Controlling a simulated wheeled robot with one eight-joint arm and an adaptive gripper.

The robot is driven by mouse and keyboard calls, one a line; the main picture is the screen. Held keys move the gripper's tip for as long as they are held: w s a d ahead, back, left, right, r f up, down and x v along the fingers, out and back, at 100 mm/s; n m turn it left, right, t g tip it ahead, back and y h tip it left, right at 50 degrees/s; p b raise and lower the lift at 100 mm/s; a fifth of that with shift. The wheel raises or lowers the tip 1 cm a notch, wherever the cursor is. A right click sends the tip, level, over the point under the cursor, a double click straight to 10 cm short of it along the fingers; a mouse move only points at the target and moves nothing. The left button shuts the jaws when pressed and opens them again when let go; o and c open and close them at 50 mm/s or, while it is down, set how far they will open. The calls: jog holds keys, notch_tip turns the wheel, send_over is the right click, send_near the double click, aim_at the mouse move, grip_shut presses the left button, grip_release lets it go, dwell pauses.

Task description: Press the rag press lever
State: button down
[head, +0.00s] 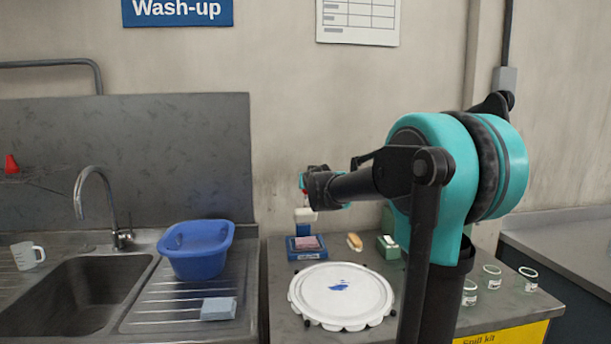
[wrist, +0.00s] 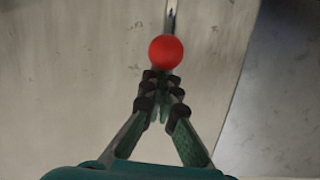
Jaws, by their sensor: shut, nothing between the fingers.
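The rag press (head: 306,246) stands on the counter behind the white round plate, with a blue base, a pink rag in it and a white part above. In the head view only a bit of red (head: 303,181) shows beside my wrist. My gripper (wrist: 161,84) is shut and empty, its fingertips just short of the knob in the picture. Whether they touch it I cannot tell. My arm hides part of the lever in the head view.
A white scalloped plate (head: 342,283) with blue paint lies in front of the press. A brush (head: 355,242) and a green-and-white box (head: 388,247) stand to its right. Several small jars (head: 491,277) stand at right.

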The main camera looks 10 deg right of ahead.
jog(key=s+f, duration=0.4)
jog(key=f, duration=0.2)
jog(key=s+f, duration=0.4)
jog(key=f, duration=0.2)
jog(key=s+f, duration=0.5)
jog(key=f, duration=0.1)
jog(key=shift+d+f, duration=0.1)
jog(key=shift+f, duration=0.1)
jog(key=shift+s+f, duration=0.15)
jog(key=shift+f, duration=0.1)
jog(key=shift+s, duration=0.1)
jog(key=shift+s+a, duration=0.3)
jog(key=shift+s, duration=0.15)
jog(key=r+v, duration=0.1)
jog(key=v, duration=0.9)
jog(key=shift+r+t, duration=0.4)
jog(key=shift+r, duration=0.05)
jog(key=shift+s, duration=0.1)
jog(key=shift+s+d, duration=0.1)
